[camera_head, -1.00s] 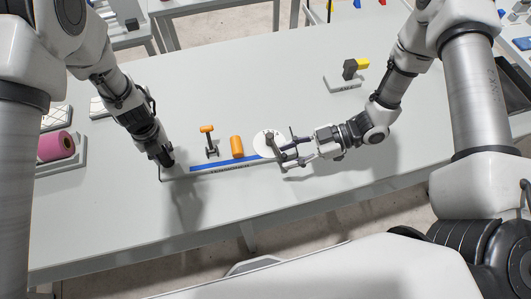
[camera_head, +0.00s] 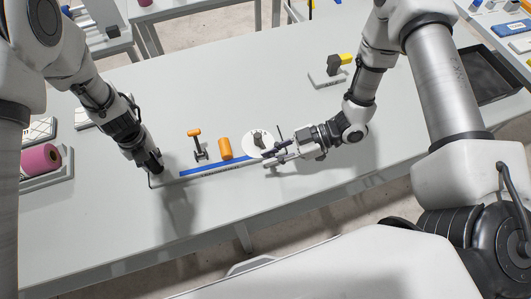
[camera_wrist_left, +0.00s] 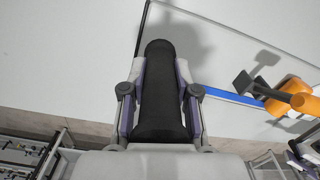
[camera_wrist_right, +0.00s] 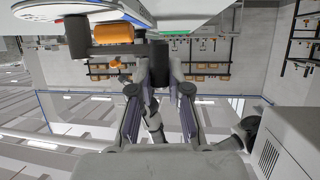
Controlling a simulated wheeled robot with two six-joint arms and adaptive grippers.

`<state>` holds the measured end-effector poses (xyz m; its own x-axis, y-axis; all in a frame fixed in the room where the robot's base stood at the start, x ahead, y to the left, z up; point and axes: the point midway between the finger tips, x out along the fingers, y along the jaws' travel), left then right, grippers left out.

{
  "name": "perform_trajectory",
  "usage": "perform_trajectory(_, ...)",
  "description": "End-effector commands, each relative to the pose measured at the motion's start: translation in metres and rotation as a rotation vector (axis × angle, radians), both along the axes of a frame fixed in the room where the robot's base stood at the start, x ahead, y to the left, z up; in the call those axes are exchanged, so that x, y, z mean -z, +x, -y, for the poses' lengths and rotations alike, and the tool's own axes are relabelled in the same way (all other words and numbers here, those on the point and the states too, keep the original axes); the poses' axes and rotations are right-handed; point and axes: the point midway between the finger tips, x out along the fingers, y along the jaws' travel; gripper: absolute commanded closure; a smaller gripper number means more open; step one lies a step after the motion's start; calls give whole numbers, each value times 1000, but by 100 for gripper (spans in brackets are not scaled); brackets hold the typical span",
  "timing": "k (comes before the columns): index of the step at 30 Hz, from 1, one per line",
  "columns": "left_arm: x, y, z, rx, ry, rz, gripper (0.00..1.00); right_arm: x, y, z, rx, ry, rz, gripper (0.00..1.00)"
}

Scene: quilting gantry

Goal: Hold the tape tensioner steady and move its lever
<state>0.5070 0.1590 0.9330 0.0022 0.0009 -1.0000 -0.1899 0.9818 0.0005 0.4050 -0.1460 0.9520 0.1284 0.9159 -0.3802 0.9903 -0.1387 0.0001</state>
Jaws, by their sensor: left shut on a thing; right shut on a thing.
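The tape tensioner has a long base with a blue strip (camera_head: 205,168), a white disc (camera_head: 252,151), an orange roller (camera_head: 225,148) and an orange-topped upright part (camera_head: 195,133). My left gripper (camera_head: 154,168) is shut on a black post at the tensioner's left end; the black post (camera_wrist_left: 160,90) fills its jaws in the left wrist view. My right gripper (camera_head: 271,156) is at the front right of the disc, shut on the lever's dark knob. In the right wrist view, the grey lever arm (camera_wrist_right: 112,49) runs from a round hub to this knob (camera_wrist_right: 159,65). My fingers partly hide the knob.
A pink roll (camera_head: 40,159) lies in a holder at the table's left. A small stand with a grey and yellow part (camera_head: 340,63) is behind, to the right. A black tray (camera_head: 480,75) is at the far right. The table (camera_head: 300,205) in front of the tensioner is clear.

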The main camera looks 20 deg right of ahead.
Motion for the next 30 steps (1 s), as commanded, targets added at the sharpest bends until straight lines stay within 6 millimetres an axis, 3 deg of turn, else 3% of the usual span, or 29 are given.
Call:
perform_trajectory(16, 1, 0, 0, 0, 0, -1, 100, 0, 0, -33, 350, 0, -3, 100)
perform_trajectory(30, 1, -1, 0, 0, 0, -2, 100, 0, 18, -64, 364, -2, 4, 100)
